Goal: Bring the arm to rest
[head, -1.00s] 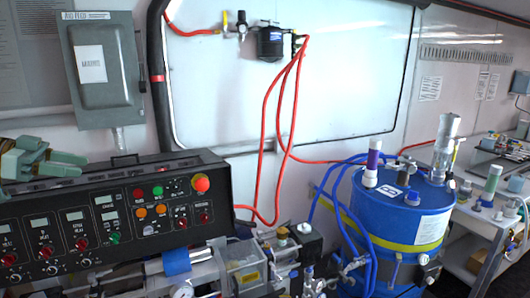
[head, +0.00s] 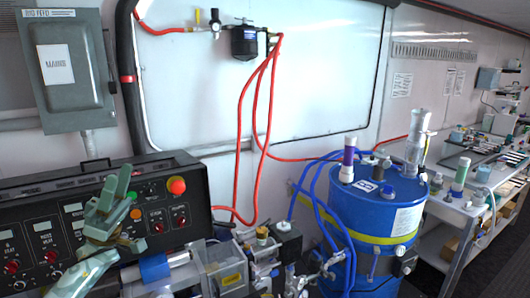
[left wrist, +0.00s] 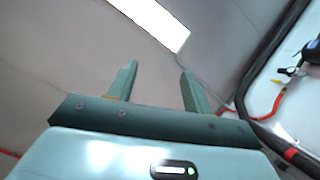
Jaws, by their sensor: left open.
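My left gripper (head: 117,193) is pale green and shows at the lower left of the head view, in front of the control panel (head: 62,238). Its fingers point upward and its arm comes in from the bottom left. In the left wrist view, the left gripper (left wrist: 157,72) has its two fingers apart with nothing between them. It hides part of the panel's knobs and displays. My right gripper and arm are not in view.
A red stop button (head: 177,185) sits on the panel's right. A grey electrical box (head: 66,65) hangs on the wall. Red hoses (head: 240,130) run down beside a blue drum (head: 375,215). A cluttered bench (head: 475,205) stands at the right.

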